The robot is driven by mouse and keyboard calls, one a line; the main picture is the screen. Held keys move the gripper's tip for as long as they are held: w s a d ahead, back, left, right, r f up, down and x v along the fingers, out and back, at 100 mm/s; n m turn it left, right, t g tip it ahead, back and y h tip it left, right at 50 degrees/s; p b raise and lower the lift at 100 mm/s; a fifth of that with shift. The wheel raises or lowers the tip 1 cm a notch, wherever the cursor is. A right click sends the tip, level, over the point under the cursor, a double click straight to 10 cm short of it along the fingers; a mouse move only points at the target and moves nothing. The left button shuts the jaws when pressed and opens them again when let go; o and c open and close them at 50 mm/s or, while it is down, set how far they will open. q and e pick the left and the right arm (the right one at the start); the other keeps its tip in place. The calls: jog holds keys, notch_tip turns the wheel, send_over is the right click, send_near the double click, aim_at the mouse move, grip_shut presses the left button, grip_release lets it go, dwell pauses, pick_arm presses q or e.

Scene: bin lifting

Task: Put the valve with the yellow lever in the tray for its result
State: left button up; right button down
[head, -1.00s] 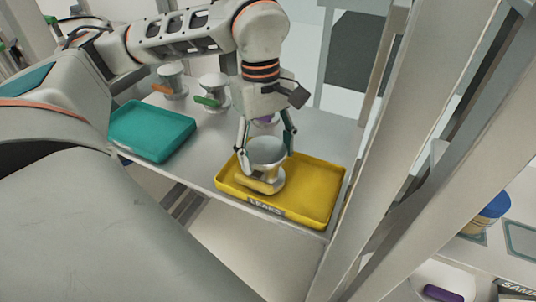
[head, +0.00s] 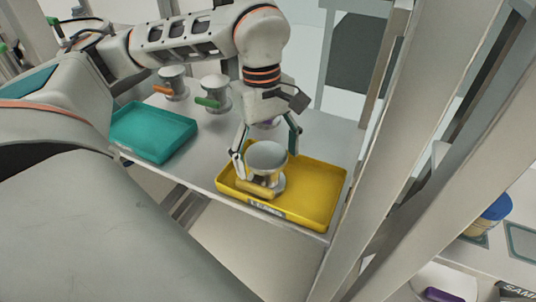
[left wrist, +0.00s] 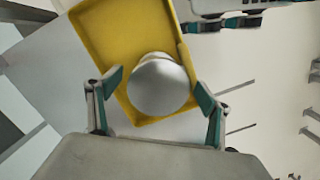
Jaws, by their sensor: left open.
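The valve with the yellow lever (head: 267,160) stands upright in the left part of the yellow tray (head: 318,200), which has a label reading "LEAKS" on its front. Its yellow lever points to the front left. My left gripper (head: 266,150) is open above the valve, with its fingers apart on either side of the body. In the left wrist view, the valve's round metal top (left wrist: 158,86) lies between and beyond the open fingers, inside the yellow tray (left wrist: 92,35).
A teal tray (head: 152,132) lies to the left on the same shelf. A grey upright post (head: 405,150) stands right of the yellow tray.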

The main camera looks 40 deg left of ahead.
pick_arm(q)
notch_tip(320, 180, up, 12)
jog(key=a+p, duration=0.1)
jog(key=p, duration=0.1)
jog(key=shift+w+a, duration=0.2)
jog(key=shift+f, duration=0.15)
dwell(0.3)
